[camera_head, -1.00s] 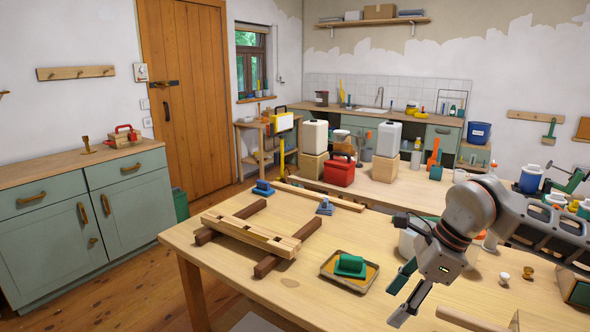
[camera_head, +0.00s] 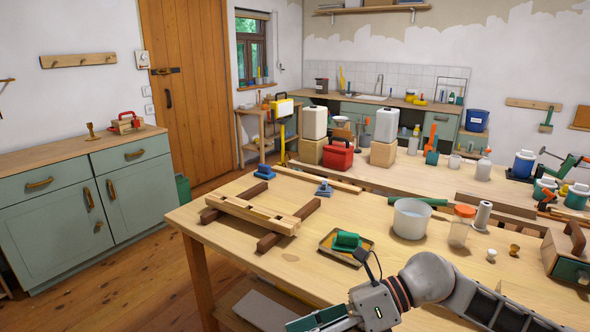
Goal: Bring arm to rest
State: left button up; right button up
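My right arm comes in from the right along the front edge of the workbench. My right gripper (camera_head: 322,322) is at the bottom edge of the picture, low near the bench's front edge. Its fingers are partly cut off, so whether they are open or shut does not show. No held object is visible at it. My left arm and gripper are not in view.
The wooden workbench (camera_head: 300,262) bears a slotted wooden beam on dark rails (camera_head: 255,214), a tray with a green block (camera_head: 325,248), a white bucket (camera_head: 411,218), an orange-lidded jar (camera_head: 460,227) and a toolbox (camera_head: 568,252). Bare bench top lies between the rails and tray.

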jog(key=a+r+m+t+y, duration=0.3)
jog(key=a+m+y, duration=0.1)
jog(key=m+y, duration=0.25)
jog(key=w+d+f+m+t+h, duration=0.2)
jog(key=d+f+m+t+h, duration=0.5)
jog(key=m, duration=0.6)
jog(key=w+d+f+m+t+h, duration=0.3)
jog(key=f+m+t, duration=0.4)
jog(key=m, duration=0.6)
jog(key=s+d+f+m+g+h, duration=0.2)
jog(key=s+d+f+m, duration=0.3)
jog(key=s+f, duration=0.3)
jog(key=s+d+f+m+g+h, duration=0.2)
jog(key=s+d+f+m+h, duration=0.3)
jog(key=f, duration=0.8)
jog(key=s+d+m, duration=0.1)
jog(key=s+d, duration=0.2)
jog(key=shift+s+d+f+p, duration=0.2)
jog(key=shift+s+f+p, duration=0.1)
jog(key=shift+s+p, duration=0.1)
jog(key=shift+m+h, duration=0.25)
